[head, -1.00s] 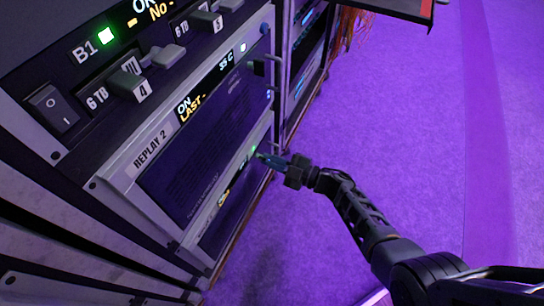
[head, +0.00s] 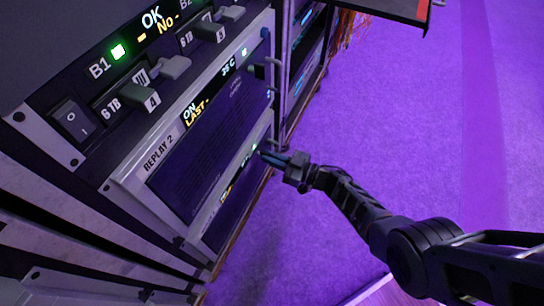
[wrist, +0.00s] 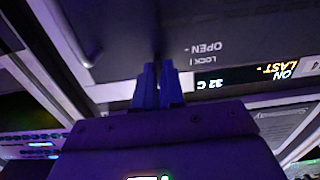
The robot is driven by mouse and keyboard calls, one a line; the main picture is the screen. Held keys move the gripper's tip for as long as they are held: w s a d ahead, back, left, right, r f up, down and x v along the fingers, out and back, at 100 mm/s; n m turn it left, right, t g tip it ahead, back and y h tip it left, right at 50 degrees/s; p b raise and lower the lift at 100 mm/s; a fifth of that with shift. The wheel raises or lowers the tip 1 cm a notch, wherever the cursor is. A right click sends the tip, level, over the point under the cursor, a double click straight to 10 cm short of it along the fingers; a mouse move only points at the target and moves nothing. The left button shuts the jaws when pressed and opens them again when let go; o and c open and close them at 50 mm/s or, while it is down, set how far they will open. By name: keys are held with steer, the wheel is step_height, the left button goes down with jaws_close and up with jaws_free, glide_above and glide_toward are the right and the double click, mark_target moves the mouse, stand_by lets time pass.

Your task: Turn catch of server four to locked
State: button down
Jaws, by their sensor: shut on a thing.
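The lower server (head: 235,190) sits below the unit labelled REPLAY 2, and its face is partly shadowed in the head view. In the wrist view its dark face (wrist: 125,50) is upside down, with OPEN and LOCK markings (wrist: 205,52) beside my fingertips and a lit display (wrist: 245,78) reading 32 C. Part of a label that looks like a 4 shows at the right edge. My gripper (head: 265,156) is at the server's right end. Its two blue fingers (wrist: 158,68) are nearly together, shut on the catch, which they mostly hide; its exact angle is unclear.
The REPLAY 2 server (head: 200,145) and a drive unit with protruding handles (head: 140,100) are above. Another rack (head: 305,65) stands beyond, with a dark shelf edge (head: 400,10) at the top. The purple floor to the right is open.

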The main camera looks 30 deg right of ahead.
steer(key=shift+f, duration=0.1)
stand_by(0.3)
steer(key=c, duration=1.2)
jaws_free()
steer(key=shift+c, duration=0.2)
steer(key=p+v, duration=0.2)
steer(key=v, duration=0.5)
steer(key=shift+s+d, duration=0.2)
steer(key=shift+s, duration=0.1)
